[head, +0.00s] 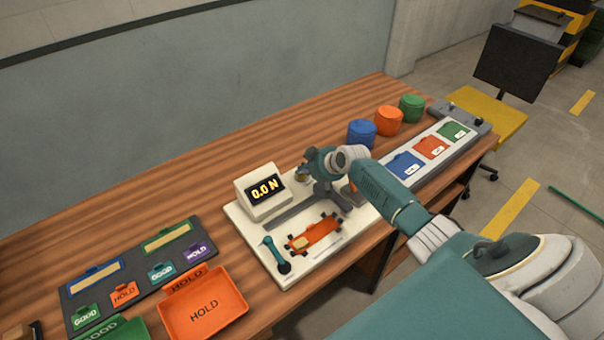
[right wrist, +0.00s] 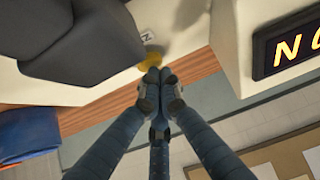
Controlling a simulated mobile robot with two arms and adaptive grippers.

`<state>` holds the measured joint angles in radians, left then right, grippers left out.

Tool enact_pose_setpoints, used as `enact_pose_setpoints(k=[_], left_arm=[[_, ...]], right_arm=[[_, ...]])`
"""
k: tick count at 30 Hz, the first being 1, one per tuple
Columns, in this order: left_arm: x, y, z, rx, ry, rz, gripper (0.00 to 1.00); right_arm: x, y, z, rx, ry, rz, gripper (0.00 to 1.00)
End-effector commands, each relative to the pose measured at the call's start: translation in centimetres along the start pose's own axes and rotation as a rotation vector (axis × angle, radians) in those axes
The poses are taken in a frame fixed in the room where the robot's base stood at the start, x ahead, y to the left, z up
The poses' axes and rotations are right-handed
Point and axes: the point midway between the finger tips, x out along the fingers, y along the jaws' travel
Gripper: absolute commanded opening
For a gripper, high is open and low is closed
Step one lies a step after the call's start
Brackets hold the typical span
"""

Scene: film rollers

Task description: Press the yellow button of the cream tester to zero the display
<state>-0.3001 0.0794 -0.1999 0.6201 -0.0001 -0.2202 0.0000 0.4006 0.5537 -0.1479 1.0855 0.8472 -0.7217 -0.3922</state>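The cream tester (head: 243,212) stands on the wooden bench. Its display (head: 265,190) reads 0.0 N in yellow figures, and part of the display shows in the right wrist view (right wrist: 288,48). The yellow button (right wrist: 151,61) is partly covered by my right gripper's fingertips (right wrist: 156,76), which are together with nothing between them. The tips are at the button's edge; I cannot tell whether they press it. In the head view my right gripper (head: 305,170) is just right of the display, over the tester. My left gripper is not in view.
A dark grey fixture (head: 328,192) rises beside the gripper. An orange film roller (head: 315,234) and a teal-handled tool (head: 275,254) lie on the tester's base. Blue (head: 361,134), orange (head: 388,121) and green (head: 412,107) round containers stand behind. An orange HOLD tray (head: 205,308) is at front left.

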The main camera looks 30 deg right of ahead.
Motion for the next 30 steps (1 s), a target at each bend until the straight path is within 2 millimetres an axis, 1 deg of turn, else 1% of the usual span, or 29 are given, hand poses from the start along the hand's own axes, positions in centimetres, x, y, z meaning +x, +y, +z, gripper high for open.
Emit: enact_pose_setpoints(k=[1, 4, 14, 17, 30], left_arm=[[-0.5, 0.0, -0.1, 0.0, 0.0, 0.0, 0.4], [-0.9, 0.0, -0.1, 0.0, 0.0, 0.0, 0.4], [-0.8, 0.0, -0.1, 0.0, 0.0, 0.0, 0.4], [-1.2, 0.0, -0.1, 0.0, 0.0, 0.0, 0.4], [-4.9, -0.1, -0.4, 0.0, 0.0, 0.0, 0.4]], right_arm=[[-0.4, 0.0, -0.4, -0.001, -0.001, 0.0, 0.0], [-0.7, 0.0, -0.7, -0.001, 0.0, 0.0, 0.0], [-0.7, 0.0, -0.8, 0.0, 0.002, 0.001, 0.0], [-1.0, 0.0, -1.1, 0.0, 0.002, 0.001, 0.0], [-4.0, 0.1, -4.2, 0.0, 0.002, 0.001, 0.0]])
